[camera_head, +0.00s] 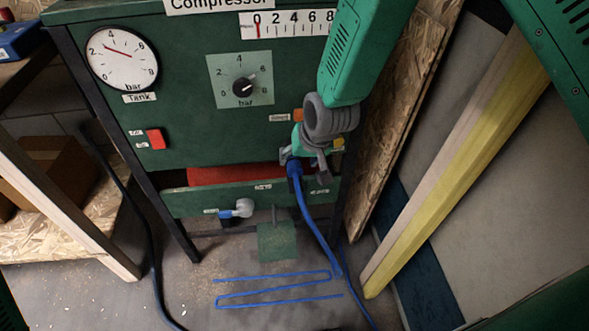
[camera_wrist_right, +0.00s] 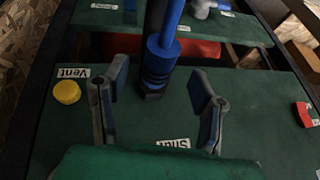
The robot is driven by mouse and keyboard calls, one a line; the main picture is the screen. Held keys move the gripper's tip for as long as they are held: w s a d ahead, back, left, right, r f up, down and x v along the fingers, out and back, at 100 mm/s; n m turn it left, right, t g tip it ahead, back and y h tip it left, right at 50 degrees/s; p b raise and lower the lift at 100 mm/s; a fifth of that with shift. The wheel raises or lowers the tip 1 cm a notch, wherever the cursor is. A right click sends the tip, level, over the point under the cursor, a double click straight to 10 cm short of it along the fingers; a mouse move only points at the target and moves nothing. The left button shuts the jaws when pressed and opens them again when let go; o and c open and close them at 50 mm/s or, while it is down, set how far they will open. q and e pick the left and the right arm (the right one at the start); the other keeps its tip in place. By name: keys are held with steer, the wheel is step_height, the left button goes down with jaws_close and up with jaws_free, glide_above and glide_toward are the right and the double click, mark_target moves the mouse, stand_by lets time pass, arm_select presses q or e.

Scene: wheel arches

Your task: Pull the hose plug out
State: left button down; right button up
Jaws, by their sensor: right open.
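The blue hose plug (camera_head: 294,168) sits in the front of the green compressor panel (camera_head: 225,135), with the blue hose (camera_head: 312,220) hanging down to the floor. In the right wrist view the plug (camera_wrist_right: 162,60) stands upright in the picture, its dark collar at the panel. My right gripper (camera_head: 306,164) is at the plug, partly covering it in the head view. In the wrist view its two fingers (camera_wrist_right: 158,84) are open, one on each side of the plug, with gaps visible on both sides. My left gripper is not in view.
A yellow Vent button (camera_wrist_right: 67,92) and a red switch (camera_head: 155,138) are on the panel. A grey-handled valve (camera_head: 243,207) is on the lower rail. A yellow-sided beam (camera_head: 440,170) leans at the right. A dark cable (camera_head: 130,210) hangs at the left.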

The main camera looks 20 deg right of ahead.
mark_target(296, 164)
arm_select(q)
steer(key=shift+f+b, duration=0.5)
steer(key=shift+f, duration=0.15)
arm_select(e)
steer(key=shift+x, duration=2.35)
steer(key=shift+r, duration=0.1)
